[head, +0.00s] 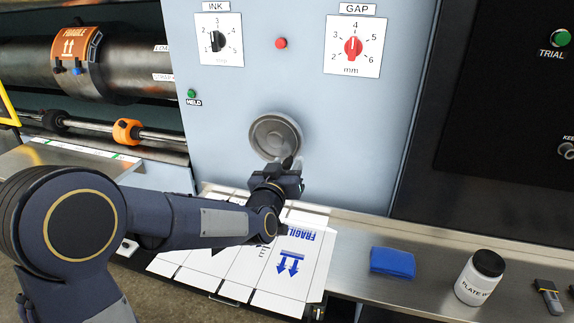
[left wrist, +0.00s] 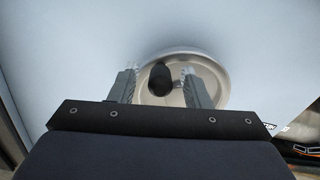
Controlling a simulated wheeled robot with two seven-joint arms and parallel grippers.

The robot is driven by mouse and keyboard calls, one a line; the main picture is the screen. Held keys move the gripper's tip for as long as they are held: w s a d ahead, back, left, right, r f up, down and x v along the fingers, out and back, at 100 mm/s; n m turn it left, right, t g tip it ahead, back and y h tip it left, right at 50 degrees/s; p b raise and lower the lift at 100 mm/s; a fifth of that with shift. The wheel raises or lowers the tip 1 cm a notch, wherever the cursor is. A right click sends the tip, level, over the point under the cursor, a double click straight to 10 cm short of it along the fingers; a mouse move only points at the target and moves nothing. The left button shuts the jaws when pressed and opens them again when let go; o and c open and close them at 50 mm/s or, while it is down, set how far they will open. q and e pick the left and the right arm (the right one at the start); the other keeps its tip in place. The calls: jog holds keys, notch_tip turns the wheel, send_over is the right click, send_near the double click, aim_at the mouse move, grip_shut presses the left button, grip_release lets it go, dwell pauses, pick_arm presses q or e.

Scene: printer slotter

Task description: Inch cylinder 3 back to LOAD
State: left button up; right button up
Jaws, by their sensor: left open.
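The cylinder (head: 115,68) is a dark roller at the upper left with an orange FRAGILE plate (head: 76,52) on it. A grey round handwheel (head: 268,134) sits on the light panel. In the left wrist view the handwheel (left wrist: 206,72) has a dark knob (left wrist: 160,80). My left gripper (head: 291,165) is at the wheel's lower right edge. In the left wrist view its fingers (left wrist: 160,86) are open, with the knob showing between them; I cannot tell whether they touch it. My right gripper is not in view.
Above the wheel are the INK dial (head: 218,40), the GAP dial (head: 352,47) and a red button (head: 281,43). A green HELD lamp (head: 192,93) is at left. The shelf holds a printed white sheet (head: 262,285), a blue cloth (head: 392,262) and a plate bottle (head: 480,278).

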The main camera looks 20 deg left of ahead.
pick_arm(q)
grip_shut()
dwell(0.3)
dwell(0.3)
